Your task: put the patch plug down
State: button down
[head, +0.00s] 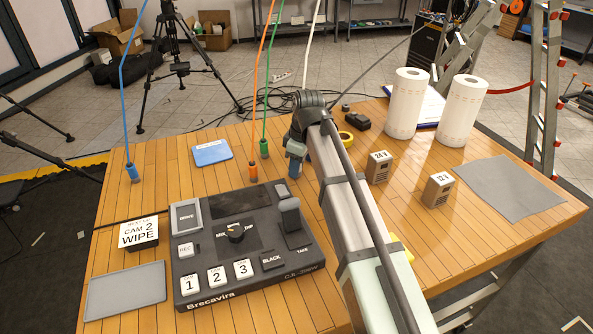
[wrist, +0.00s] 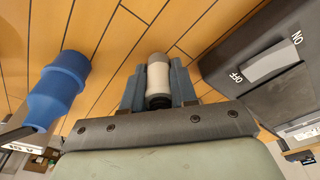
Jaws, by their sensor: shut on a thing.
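My gripper (head: 294,168) is low over the wooden table, just right of the orange plug, in the head view. In the wrist view its two blue-grey fingers (wrist: 157,90) are shut on a pale patch plug (wrist: 158,77) with a grey end. The arm and gripper hide this plug in the head view, where a white cable (head: 312,45) runs down behind the arm. I cannot tell whether the plug touches the table. A blue plug (head: 132,172), an orange plug (head: 252,172) and a green plug (head: 264,148) stand upright on the table (head: 185,165).
A black switcher console (head: 215,267) lies left of my arm. A blue card (head: 211,152) and grey pad (head: 125,291) lie leftward. Two small boxes (head: 379,167) (head: 437,190), paper rolls (head: 407,103) and a grey cloth (head: 508,188) are rightward. A blue cylinder (wrist: 55,95) is close in the wrist view.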

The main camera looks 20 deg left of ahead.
notch_tip(320, 180, up, 8)
jog(key=shift+a+f, duration=0.1)
jog(key=shift+f, duration=0.05)
jog(key=shift+s+a+r, duration=0.2)
jog(key=shift+a, duration=0.05)
jog(key=s+a+n, duration=0.1)
jog(key=s+a, duration=0.3)
jog(key=a, duration=0.1)
jog(key=r+m, duration=0.1)
jog(key=m, duration=0.1)
send_over(212, 154)
jog(key=f, duration=0.9)
jog(key=shift+d+f, duration=0.2)
jog(key=shift+f, duration=0.15)
jog(key=shift+f, duration=0.15)
